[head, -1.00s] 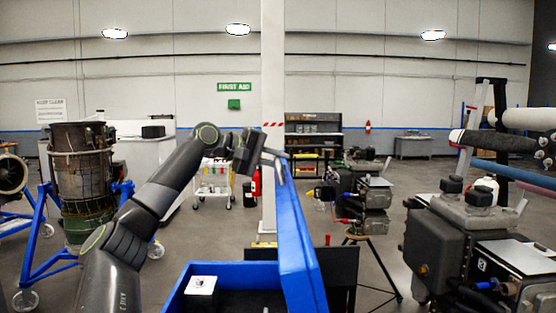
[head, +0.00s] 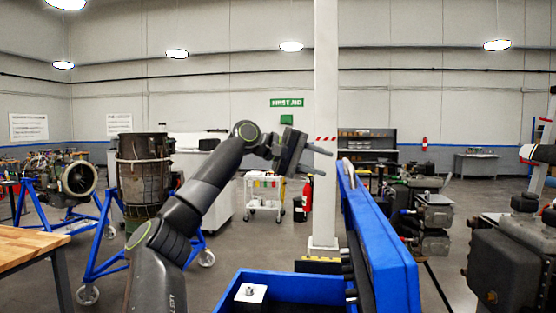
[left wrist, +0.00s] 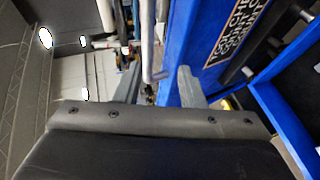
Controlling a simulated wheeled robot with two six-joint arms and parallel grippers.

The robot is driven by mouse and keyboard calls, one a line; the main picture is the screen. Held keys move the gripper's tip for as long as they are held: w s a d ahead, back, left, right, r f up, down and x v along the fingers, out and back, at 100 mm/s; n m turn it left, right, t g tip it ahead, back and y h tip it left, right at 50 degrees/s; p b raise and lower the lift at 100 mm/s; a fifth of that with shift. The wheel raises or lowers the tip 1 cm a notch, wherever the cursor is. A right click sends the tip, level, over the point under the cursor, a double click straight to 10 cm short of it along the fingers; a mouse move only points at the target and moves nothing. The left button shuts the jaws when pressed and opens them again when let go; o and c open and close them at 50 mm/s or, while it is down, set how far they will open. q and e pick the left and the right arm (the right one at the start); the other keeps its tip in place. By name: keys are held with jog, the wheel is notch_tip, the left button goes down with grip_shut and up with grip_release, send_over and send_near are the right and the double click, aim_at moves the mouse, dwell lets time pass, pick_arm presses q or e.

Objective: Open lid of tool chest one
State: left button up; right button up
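The blue tool chest (head: 290,283) stands low in the front middle of the head view, with its inside exposed. Its blue lid (head: 385,245) stands raised, steeply upright, along the right side. A pale grey handle-like piece (head: 349,172) shows at the lid's far top end. My left gripper (head: 326,162) is open and empty, just left of that end, with a visible gap. In the left wrist view the fingers (left wrist: 159,72) are spread, and the lid (left wrist: 205,45) with printed lettering lies beside and behind the right finger; contact cannot be told. My right gripper is not in view.
A white block (head: 250,293) is in the chest. A wooden table (head: 28,245) is at left. A turbine on a blue stand (head: 145,180) is behind my left arm. A pillar (head: 326,90) rises behind the gripper. Machinery (head: 515,260) stands at right.

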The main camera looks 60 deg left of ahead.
pick_arm(q)
jog(key=b+v, duration=0.4)
jog(key=v, duration=0.8)
jog(key=shift+s, duration=0.35)
jog(key=shift+r, duration=0.1)
jog(key=shift+c, duration=0.2)
